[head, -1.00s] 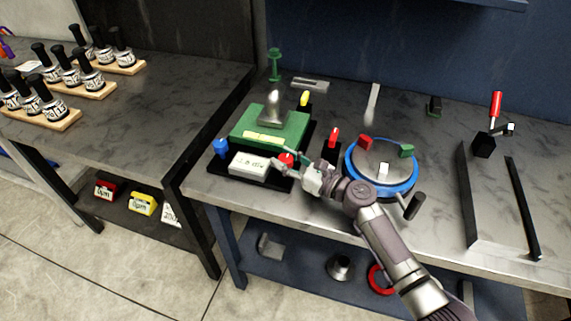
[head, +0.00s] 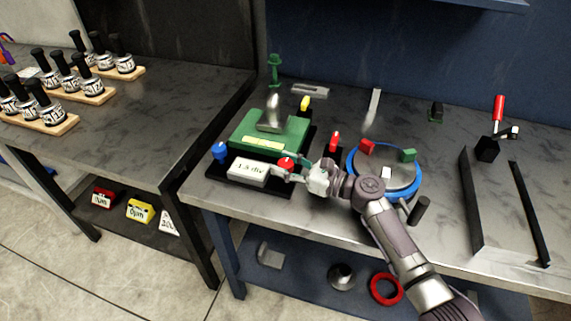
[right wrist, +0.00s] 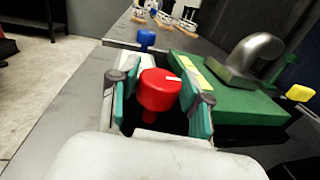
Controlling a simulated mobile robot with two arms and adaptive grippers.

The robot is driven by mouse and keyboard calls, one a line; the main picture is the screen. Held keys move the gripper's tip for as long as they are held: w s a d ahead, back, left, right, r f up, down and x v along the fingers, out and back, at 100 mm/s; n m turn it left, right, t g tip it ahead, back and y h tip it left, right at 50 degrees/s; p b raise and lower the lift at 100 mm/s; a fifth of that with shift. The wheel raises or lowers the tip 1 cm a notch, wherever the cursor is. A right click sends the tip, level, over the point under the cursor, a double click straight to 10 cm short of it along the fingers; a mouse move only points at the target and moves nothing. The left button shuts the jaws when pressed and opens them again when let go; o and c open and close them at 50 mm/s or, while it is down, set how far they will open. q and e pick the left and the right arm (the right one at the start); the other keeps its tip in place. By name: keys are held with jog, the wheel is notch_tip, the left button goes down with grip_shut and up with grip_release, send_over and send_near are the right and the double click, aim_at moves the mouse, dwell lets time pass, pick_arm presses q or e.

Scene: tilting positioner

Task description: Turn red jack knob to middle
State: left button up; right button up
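The red jack knob (head: 286,163) sits at the front right corner of the black base under the green tilting block (head: 288,135). It also shows upright in the right wrist view (right wrist: 158,90), with a small white mark on top. My right gripper (head: 284,167) is around it, one teal finger on each side. In the right wrist view the fingers (right wrist: 160,105) stand apart, with a narrow gap at the left; contact at the right cannot be told. The white readout box (head: 248,171) beside the knob seems to read about 1.8 div. My left gripper is not in view.
A blue knob (head: 220,152) and a yellow knob (head: 305,103) stand at other corners of the base. A blue-rimmed turntable (head: 417,186) and a small red-topped part (head: 335,140) are close to my right arm. Black rails (head: 470,205) lie farther right.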

aim_at(285, 163)
jog(key=shift+o, duration=0.9)
jog(key=shift+r, duration=0.2)
notch_tip(285, 163, up, 10)
jog(key=shift+f, duration=0.2)
